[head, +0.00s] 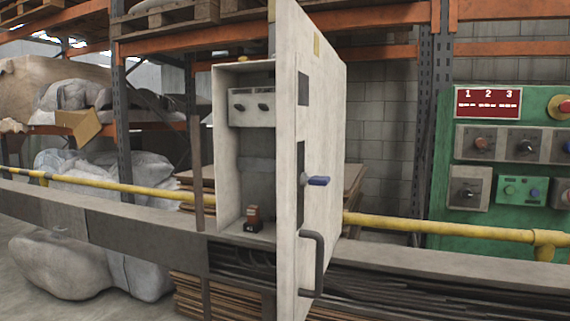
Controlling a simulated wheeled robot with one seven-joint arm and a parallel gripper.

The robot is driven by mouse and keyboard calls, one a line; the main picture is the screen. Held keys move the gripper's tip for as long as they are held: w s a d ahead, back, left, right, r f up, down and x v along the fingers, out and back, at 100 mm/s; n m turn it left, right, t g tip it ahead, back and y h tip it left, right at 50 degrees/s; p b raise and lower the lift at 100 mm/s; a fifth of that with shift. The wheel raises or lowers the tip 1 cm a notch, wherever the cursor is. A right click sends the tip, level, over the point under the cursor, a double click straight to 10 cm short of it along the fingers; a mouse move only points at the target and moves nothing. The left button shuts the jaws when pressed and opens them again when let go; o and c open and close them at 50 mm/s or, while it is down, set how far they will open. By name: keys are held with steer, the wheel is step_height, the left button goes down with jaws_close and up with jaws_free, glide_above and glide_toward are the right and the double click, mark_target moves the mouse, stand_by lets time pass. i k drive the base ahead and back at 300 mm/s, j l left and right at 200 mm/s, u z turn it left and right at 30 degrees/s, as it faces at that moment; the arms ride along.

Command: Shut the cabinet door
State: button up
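A pale, tall cabinet (224,150) stands in the middle of the head view. Its door (326,130) is swung wide open and sticks out toward me, on the right of the cabinet's opening. The door's face carries a blue-tipped lever (317,181) and, lower down, a dark bar handle (318,262). Inside the cabinet are a grey box with dark knobs (252,106) and a small black and red item (253,217) on the floor of it. The door hides part of the inside. My gripper is not in view.
A green control panel (440,155) with knobs and a red display stands at the right. A yellow rail (400,224) runs behind a long grey ledge (470,272). Orange racks with pallets and wrapped sacks fill the back and left.

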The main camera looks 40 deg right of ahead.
mark_target(308, 70)
steer(key=i+l+z, duration=0.1)
steer(key=l+z, duration=0.15)
steer(key=z, duration=0.2)
steer(key=i+l+z, duration=0.15)
steer(key=z, duration=0.35)
steer(key=k, duration=0.1)
